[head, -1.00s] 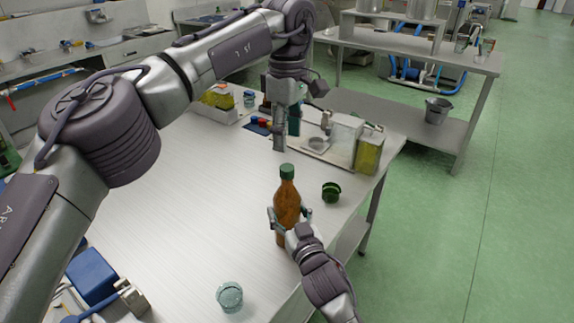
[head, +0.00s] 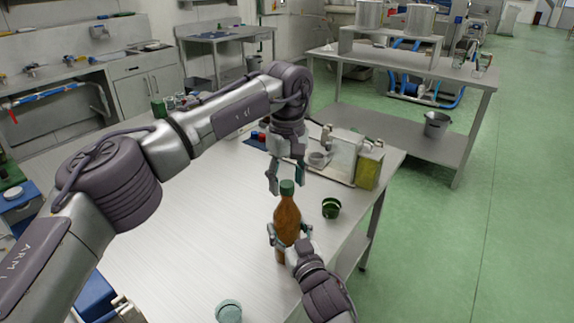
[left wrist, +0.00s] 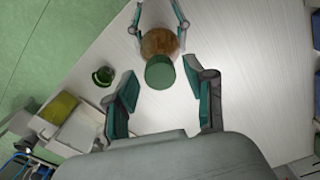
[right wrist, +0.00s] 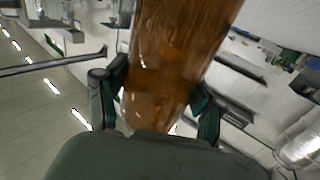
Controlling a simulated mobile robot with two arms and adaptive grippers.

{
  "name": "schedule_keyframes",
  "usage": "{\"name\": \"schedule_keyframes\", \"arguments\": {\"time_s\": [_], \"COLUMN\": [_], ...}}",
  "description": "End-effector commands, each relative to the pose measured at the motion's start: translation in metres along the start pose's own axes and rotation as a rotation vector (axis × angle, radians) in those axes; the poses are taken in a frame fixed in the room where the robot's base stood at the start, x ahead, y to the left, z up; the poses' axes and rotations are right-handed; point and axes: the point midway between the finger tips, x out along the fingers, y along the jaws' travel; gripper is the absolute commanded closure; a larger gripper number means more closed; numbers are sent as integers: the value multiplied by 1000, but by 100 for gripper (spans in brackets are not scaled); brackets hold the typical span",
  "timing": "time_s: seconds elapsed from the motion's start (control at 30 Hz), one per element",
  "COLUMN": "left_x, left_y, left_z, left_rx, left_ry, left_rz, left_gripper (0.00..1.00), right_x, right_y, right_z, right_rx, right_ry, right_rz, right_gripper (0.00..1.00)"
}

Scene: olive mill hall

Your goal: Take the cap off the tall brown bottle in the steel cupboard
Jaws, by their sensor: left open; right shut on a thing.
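The tall brown bottle (head: 287,222) is upright at the steel table's right side, with its green cap (head: 287,187) on; I cannot tell if its base touches the table. No cupboard shows around it. My right gripper (head: 289,236) is shut on the bottle's body; the right wrist view shows the brown wall (right wrist: 180,50) between its fingers (right wrist: 160,88). My left gripper (head: 286,184) is open, pointing down over the bottle, fingertips on either side of the cap. In the left wrist view the cap (left wrist: 160,72) lies between the open fingers (left wrist: 168,88), apart from both.
A dark green open container (head: 331,208) stands just right of the bottle. A tray with a clear box (head: 344,155) and a yellow-green tin (head: 369,168) is behind. A glass jar (head: 229,312) is at the front. The table's (head: 190,215) middle is clear.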

Motion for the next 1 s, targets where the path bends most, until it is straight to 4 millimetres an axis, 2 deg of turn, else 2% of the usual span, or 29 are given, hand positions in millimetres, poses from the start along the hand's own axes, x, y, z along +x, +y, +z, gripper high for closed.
{"name": "schedule_keyframes", "arguments": {"time_s": [0.37, 0.67, 0.7, 0.87, 1.0], "left_x": [6, 6, 6, 6, 5], "left_y": [0, 0, 0, 0, 0], "left_z": [0, 0, 0, 0, 0], "left_rx": [-2, -1, -1, -33, -243], "left_ry": [1, 1, 1, 1, 2], "left_rz": [1, 1, 1, 1, 1], "left_gripper": [47, 97, 100, 100, 100], "right_x": [0, 0, 0, 0, 0], "right_y": [0, 0, 0, 0, 0], "right_z": [1, 1, 1, 1, 1], "right_rx": [0, 0, 0, 0, 0], "right_ry": [-1, -1, -1, -1, -2], "right_rz": [0, 0, 0, 0, 0], "right_gripper": [100, 100, 100, 100, 100]}}
